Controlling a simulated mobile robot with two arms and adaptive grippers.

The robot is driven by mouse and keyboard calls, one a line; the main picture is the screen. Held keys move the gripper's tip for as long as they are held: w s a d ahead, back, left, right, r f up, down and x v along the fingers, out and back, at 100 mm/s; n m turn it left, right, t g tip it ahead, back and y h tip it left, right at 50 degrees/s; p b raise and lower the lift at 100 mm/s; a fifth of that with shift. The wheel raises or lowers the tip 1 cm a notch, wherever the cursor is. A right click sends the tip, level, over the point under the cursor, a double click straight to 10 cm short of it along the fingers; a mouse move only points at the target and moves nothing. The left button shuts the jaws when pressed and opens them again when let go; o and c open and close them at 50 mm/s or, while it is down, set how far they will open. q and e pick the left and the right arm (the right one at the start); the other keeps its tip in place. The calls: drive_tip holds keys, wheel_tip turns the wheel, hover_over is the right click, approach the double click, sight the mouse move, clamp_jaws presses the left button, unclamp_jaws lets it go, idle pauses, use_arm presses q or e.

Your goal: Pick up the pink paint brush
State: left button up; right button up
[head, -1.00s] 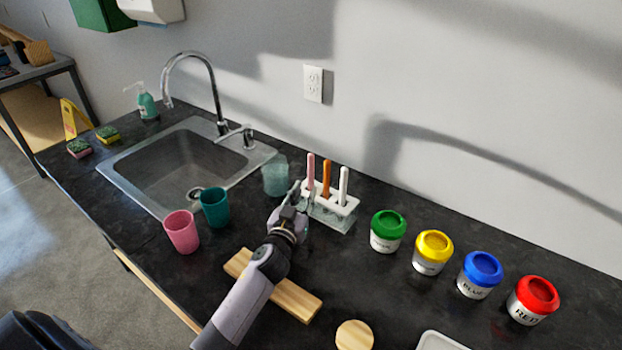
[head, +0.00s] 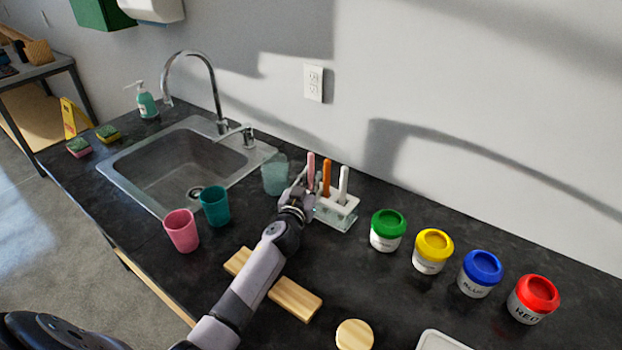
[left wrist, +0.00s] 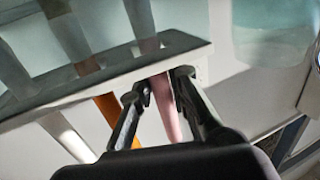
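The pink paint brush (head: 311,170) stands upright in a white-topped clear holder (head: 345,208), at its left end. An orange brush (head: 326,178) and a white brush (head: 343,184) stand beside it. My left gripper (head: 302,185) is at the pink brush, by the holder's left end. In the left wrist view, the pink brush (left wrist: 166,105) runs between the two fingers of my left gripper (left wrist: 160,88), which are apart with visible gaps, and the holder's white top (left wrist: 100,82) lies just beyond the fingertips. My right gripper is out of view.
A clear cup (head: 275,176) stands close to the left of the holder. A teal cup (head: 214,206) and a pink cup (head: 181,231) stand nearer the sink. Several paint jars (head: 388,231) stand to the right. A wooden board (head: 290,297) lies under my left arm.

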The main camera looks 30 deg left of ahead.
sight(310, 160)
use_arm(q)
clamp_jaws()
drive_tip(key=shift+r, duration=0.45)
wheel_tip(310, 160, up, 6)
drive_tip(key=p, duration=0.2)
drive_tip(key=shift+p, duration=0.4)
wheel_tip(310, 160, up, 12)
drive_tip(key=shift+f+p, duration=0.25)
drive_tip(key=shift+p, duration=0.3)
drive_tip(key=shift+r, duration=0.8)
